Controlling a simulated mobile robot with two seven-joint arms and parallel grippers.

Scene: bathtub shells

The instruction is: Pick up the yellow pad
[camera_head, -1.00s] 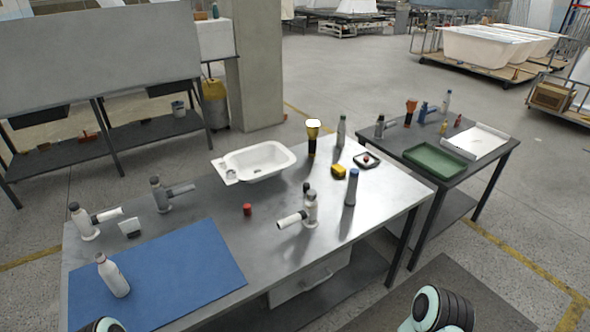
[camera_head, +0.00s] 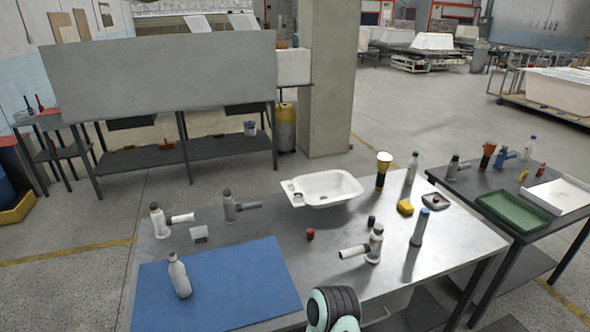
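The yellow pad (camera_head: 405,207) is a small yellow block with a dark part at its lower edge. One of my arms shows as a rounded dark and pale green link (camera_head: 333,308) at the bottom edge, well short of the pad. Neither gripper is in view.
A white basin (camera_head: 325,188) stands left of the pad. A blue-topped cylinder (camera_head: 419,227) and a grey-white tool (camera_head: 368,247) stand nearer. A blue mat (camera_head: 225,290) with a white bottle (camera_head: 179,276) covers the left. A second table with a green tray (camera_head: 513,212) is at right.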

